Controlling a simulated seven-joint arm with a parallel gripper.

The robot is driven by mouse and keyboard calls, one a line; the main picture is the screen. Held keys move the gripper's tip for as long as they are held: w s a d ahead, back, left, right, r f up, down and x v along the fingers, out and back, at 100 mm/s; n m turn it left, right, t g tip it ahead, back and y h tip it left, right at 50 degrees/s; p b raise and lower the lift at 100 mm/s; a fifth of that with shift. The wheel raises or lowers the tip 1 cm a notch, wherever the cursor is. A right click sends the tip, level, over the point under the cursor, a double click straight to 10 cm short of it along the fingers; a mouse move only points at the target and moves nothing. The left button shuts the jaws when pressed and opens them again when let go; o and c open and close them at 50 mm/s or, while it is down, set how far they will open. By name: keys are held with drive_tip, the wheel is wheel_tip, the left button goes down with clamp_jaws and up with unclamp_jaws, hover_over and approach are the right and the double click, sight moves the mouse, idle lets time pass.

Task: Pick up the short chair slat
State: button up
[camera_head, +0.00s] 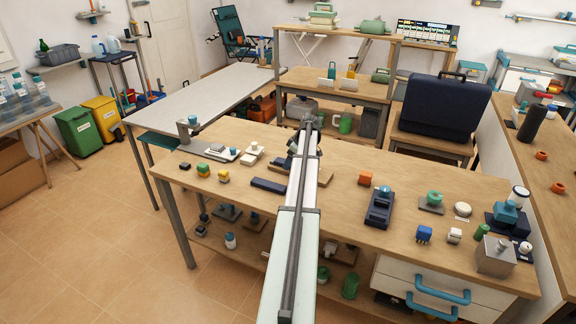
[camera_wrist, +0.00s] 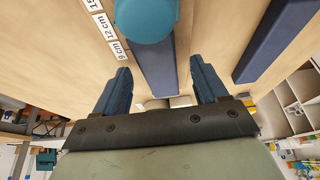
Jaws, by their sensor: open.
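In the wrist view, a dark blue slat (camera_wrist: 157,68) lies on the pale wood surface, lined up with the gap between my fingers. A second dark blue slat (camera_wrist: 277,38) lies apart to the right, cut off by the frame edge. Which one is the short slat I cannot tell, as their ends are partly out of view or covered. My gripper (camera_wrist: 160,66) is open, with one blue finger on each side of the first slat and nothing visibly held. In the head view, a dark slat (camera_head: 269,185) lies on the workbench left of my arm, which hides my fingertips.
A teal rounded object (camera_wrist: 146,18) covers the first slat's upper end. Length labels (camera_wrist: 105,24) lie to its left. In the head view, small blocks (camera_head: 203,169) stand left on the workbench (camera_head: 335,218), and a dark blue device (camera_head: 380,207) stands right of my arm.

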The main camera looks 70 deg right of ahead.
drive_tip(key=shift+w+f, duration=0.1)
drive_tip(key=shift+f, duration=0.1)
clamp_jaws()
idle(0.6)
drive_tip(key=shift+r, duration=0.1)
